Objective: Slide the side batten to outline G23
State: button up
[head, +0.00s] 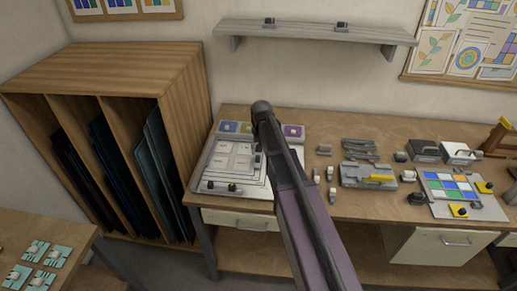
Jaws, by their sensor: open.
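A pale board (205,172) lies at the left end of the workbench, with a light sheet of several rectangular outlines (240,160) on it. The outline labels are too small to read, so I cannot tell which is G23. A light strip with dark knobs (222,187) lies along the board's front edge. A small dark part (257,158) shows at the board's right side, against my arm; I cannot tell whether it is the side batten's knob. My arm crosses the board's right side and hides part of it. I cannot make out my gripper's fingers.
Right of my arm are grey tools (360,148), a grey block with a yellow handle (378,178) and a coloured glass panel (450,185). A wall shelf (310,33) hangs above. A sheet rack (125,70) stands left.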

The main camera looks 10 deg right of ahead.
notch_tip(320, 180, up, 4)
jog(key=m+p, duration=0.1)
jog(key=p, duration=0.2)
send_over(258, 157)
jog(key=shift+w+f+b, duration=0.15)
jog(key=shift+w+b, duration=0.1)
jog(key=shift+b, duration=0.05)
jog(key=shift+f, duration=0.15)
notch_tip(258, 157, down, 14)
jog(key=b, duration=1.3)
jog(key=shift+r+b, duration=0.2)
jog(key=shift+b, duration=0.2)
jog(key=shift+s, duration=0.1)
grip_shut()
